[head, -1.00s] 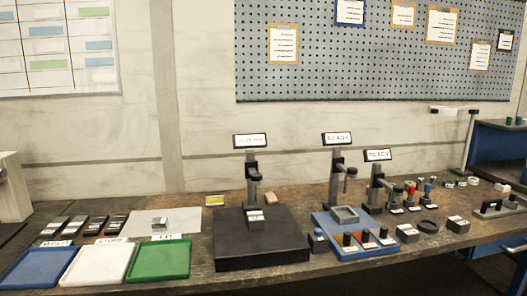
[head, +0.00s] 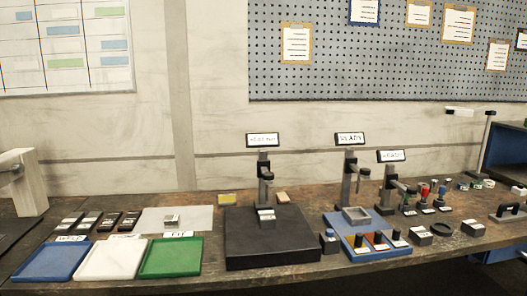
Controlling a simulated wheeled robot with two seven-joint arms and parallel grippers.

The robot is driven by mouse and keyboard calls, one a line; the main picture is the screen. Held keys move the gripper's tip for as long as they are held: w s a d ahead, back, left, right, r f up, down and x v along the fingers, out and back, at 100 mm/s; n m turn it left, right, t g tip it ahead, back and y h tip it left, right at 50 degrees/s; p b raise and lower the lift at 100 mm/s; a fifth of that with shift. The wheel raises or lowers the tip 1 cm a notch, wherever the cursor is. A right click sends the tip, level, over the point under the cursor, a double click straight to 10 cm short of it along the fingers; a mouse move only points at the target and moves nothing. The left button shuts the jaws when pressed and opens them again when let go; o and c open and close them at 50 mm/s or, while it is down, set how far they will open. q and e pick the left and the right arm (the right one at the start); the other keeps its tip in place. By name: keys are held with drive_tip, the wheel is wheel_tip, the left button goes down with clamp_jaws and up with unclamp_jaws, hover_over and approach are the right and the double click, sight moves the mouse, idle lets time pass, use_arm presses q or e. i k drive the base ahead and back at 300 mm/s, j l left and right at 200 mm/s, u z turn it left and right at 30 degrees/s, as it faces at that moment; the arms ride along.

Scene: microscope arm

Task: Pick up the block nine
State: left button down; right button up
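Several small grey blocks with white labels stand on the bench, but their labels are too small to read, so I cannot tell which is block nine. One block (head: 172,220) sits on a pale grey sheet (head: 196,214) at the left. Another block (head: 266,215) sits on the black base (head: 270,245) under a microscope-like stand (head: 264,180). More dark blocks stand at the right, one (head: 419,236) near the blue tray and another (head: 472,227) beyond a black ring. Neither of my grippers is in view.
Blue (head: 52,264), white (head: 110,260) and green (head: 171,259) trays line the front left. Several dark labelled pieces (head: 89,221) lie behind them. A blue fixture (head: 350,229) and two more stands (head: 347,185) are right of the black base. A pegboard (head: 390,75) hangs behind.

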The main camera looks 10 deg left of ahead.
sight(267, 219)
drive_tip(key=i+l, duration=0.1)
drive_tip(key=i, duration=1.2)
